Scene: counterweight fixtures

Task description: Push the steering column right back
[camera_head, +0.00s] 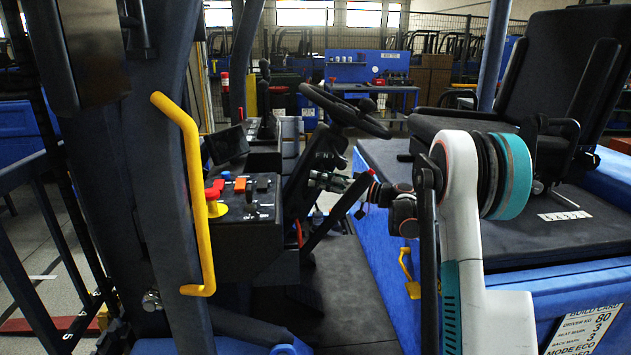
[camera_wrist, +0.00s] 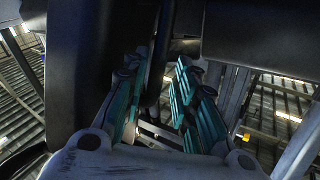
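The steering column (camera_head: 301,188) rises from the cab floor beside the control console and carries a black steering wheel (camera_head: 345,108) at its top. It leans to the right towards the seat. My gripper (camera_head: 320,181) is at the column's right side, small and partly lost against dark parts in the head view. In the wrist view my gripper (camera_wrist: 160,72) shows two teal-padded fingers standing apart. A dark bar lies between or just beyond them. I cannot tell whether either finger touches it. A black lever with a red tip (camera_head: 371,173) slants up just right of the column.
The console (camera_head: 248,215) with red and yellow controls stands left of the column. A yellow grab handle (camera_head: 196,200) is on the near post. The black seat (camera_head: 545,100) is at right on a blue base, with a build card (camera_head: 583,330) below.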

